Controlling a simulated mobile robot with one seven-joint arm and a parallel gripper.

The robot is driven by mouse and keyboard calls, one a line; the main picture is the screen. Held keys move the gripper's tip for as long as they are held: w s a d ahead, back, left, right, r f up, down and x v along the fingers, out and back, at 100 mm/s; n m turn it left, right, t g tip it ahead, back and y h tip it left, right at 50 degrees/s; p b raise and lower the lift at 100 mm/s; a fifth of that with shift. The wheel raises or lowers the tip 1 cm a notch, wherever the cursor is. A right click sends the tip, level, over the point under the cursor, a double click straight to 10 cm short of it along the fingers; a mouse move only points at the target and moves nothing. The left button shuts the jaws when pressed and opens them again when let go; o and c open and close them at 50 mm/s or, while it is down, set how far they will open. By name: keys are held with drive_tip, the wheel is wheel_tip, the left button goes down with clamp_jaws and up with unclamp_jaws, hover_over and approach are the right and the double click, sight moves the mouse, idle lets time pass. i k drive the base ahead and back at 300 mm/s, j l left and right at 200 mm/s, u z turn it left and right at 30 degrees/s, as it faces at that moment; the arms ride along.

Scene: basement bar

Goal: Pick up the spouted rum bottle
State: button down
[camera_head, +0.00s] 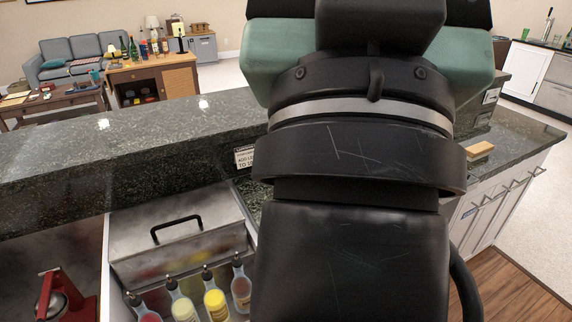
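I cannot make out which bottle, if any, is the spouted rum bottle. Several bottles with dark spouts stand in a row at the lower edge of the head view: a red one (150,316), a cream one (184,309), a yellow one (216,304) and a clear-reddish one (241,290). More bottles, including a green one (134,49), stand on a far wooden cabinet, too small to identify. My own arm fills the middle of the view and hides much of the counter behind it. My gripper is not in view.
A raised dark stone counter (60,155) runs across the view. Below it are a steel bin lid with a black handle (176,228) and a red juicer-like device (60,297). White cabinets (495,205) stand at the right. Light floor (225,75) shows beyond.

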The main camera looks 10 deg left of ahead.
sight(241, 285)
drive_tip(key=i+u, duration=0.1)
drive_tip(key=i, duration=1.15)
